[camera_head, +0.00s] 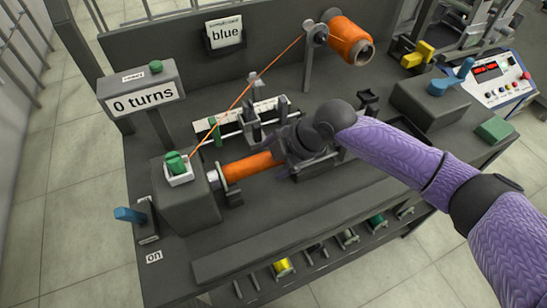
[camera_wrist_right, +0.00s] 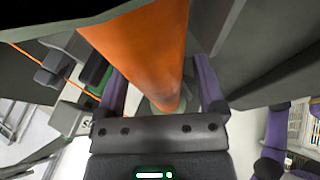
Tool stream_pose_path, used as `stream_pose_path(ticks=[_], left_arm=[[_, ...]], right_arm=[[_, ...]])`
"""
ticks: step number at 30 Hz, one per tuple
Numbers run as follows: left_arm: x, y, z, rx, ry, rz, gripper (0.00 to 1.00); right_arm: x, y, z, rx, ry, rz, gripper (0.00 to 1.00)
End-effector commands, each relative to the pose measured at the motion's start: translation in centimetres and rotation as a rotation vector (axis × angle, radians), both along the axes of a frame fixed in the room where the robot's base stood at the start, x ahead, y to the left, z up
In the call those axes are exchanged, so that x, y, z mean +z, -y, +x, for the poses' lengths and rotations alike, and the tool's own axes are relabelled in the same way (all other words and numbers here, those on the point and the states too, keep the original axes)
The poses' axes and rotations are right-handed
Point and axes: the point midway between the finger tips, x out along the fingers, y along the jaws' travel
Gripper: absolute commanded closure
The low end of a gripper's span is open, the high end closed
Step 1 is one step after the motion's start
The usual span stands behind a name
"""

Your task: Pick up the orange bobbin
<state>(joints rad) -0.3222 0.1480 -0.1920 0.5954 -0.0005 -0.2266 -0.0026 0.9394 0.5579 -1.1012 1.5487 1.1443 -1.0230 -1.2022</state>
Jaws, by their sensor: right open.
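The orange bobbin (camera_head: 250,166) lies sideways on the winder, its left end at the grey block with the green knob. Its right part is hidden behind my right gripper (camera_head: 288,158) in the head view. In the right wrist view the orange bobbin (camera_wrist_right: 145,50) is large and runs between the two spread fingers of my right gripper (camera_wrist_right: 160,82). The jaws are open. I cannot tell whether a finger touches the bobbin. My left gripper is in neither view.
An orange thread runs from the orange spool (camera_head: 350,42) down to the green knob (camera_head: 176,163). A blue lever (camera_head: 130,215) stands at left. Small bobbins lie in the front rack (camera_head: 310,252).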

Motion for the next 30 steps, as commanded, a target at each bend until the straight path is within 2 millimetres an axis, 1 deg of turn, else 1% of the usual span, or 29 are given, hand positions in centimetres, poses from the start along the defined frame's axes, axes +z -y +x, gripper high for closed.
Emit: stream_pose_path(ticks=[1,2,3,8,9,11,12,14,22,25,29,30], left_arm=[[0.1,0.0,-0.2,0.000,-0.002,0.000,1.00],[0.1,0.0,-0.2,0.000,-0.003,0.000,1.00],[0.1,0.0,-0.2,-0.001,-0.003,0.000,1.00],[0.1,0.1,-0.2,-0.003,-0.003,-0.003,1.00],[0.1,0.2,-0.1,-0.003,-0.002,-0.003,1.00],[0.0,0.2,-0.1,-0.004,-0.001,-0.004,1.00],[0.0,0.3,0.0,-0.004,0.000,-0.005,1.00],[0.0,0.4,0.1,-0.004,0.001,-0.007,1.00],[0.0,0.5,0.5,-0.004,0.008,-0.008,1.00],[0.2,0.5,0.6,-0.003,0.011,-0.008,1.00],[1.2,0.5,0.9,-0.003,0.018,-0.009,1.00],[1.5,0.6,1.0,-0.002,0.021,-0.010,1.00]], right_arm=[[0.1,0.0,0.0,0.000,0.000,0.000,0.11],[0.1,0.0,0.0,0.000,0.000,0.000,0.16],[0.1,0.0,0.0,0.000,0.000,0.000,0.24],[0.1,0.0,0.0,0.000,0.000,0.000,0.58],[0.1,0.0,0.0,0.000,0.000,0.000,0.67],[0.1,0.0,0.0,0.000,0.000,0.000,0.79],[0.1,0.0,0.0,0.000,0.000,0.000,0.88],[0.1,0.0,0.0,-0.001,0.000,0.000,1.00],[0.1,0.0,0.0,-0.001,0.000,0.000,1.00],[0.5,0.3,-0.2,0.000,0.000,0.000,1.00],[2.1,1.5,-0.7,-0.001,0.003,-0.002,1.00],[2.4,2.3,-1.1,-0.002,0.001,-0.002,1.00]])
